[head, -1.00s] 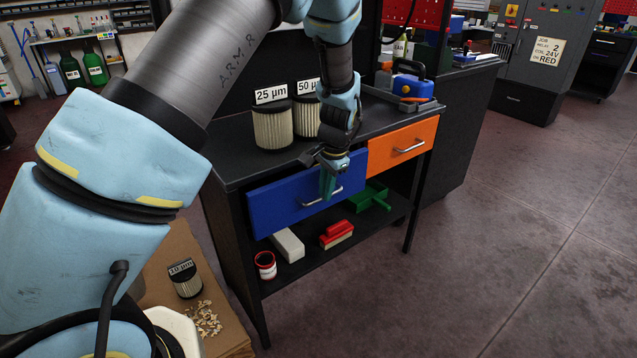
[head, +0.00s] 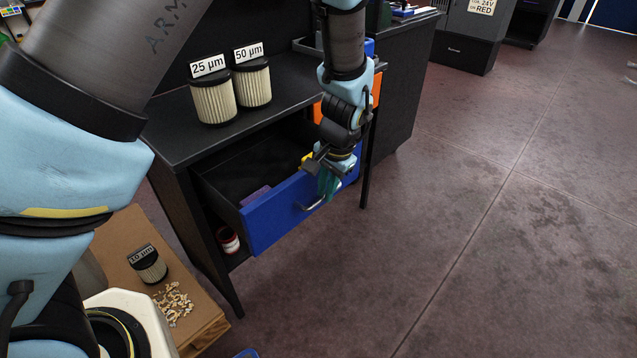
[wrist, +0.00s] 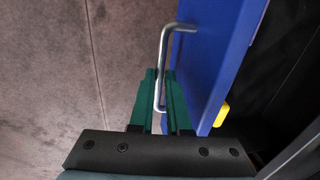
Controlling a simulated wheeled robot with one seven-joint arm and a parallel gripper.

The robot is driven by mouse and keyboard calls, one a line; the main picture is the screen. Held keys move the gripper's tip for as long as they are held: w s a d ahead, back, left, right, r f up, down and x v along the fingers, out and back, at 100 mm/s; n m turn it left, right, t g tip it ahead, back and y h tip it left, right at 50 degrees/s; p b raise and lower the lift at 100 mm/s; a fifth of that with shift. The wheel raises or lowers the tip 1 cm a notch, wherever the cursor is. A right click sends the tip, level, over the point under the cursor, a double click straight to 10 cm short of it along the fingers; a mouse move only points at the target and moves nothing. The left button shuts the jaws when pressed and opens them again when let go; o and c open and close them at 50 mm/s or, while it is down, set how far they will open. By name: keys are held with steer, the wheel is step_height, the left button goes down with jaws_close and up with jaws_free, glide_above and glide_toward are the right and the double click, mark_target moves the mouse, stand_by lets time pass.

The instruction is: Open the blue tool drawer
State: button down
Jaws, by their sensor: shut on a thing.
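The blue tool drawer (head: 279,219) is pulled well out of the black workbench (head: 185,150), and its dark inside shows. My gripper (head: 328,186) is at the right part of the drawer's front, its green fingers at the metal handle. In the wrist view the blue drawer front (wrist: 212,60) runs down the right side. My gripper (wrist: 162,95) is shut on the silver handle (wrist: 165,45) there, with the bar between the two green fingers. Part of the handle is hidden by the fingers in the head view.
Inside the drawer lie a purple thing (head: 256,196) and a yellow thing (head: 307,158). Two filters (head: 213,98) labelled 25 µm and 50 µm stand on the bench. A 10 µm filter (head: 148,264) stands on a low brown surface. The floor before the drawer is clear.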

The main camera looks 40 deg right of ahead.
stand_by(0.3)
steer(key=c, duration=0.9)
jaws_free()
steer(key=r, duration=0.3)
steer(key=s+r, duration=0.1)
steer(key=r, duration=0.3)
steer(key=s+r, duration=0.1)
steer(key=r, duration=0.2)
steer(key=shift+d+r+b, duration=0.2)
steer(key=shift+r+b, duration=0.1)
steer(key=shift+b, duration=0.1)
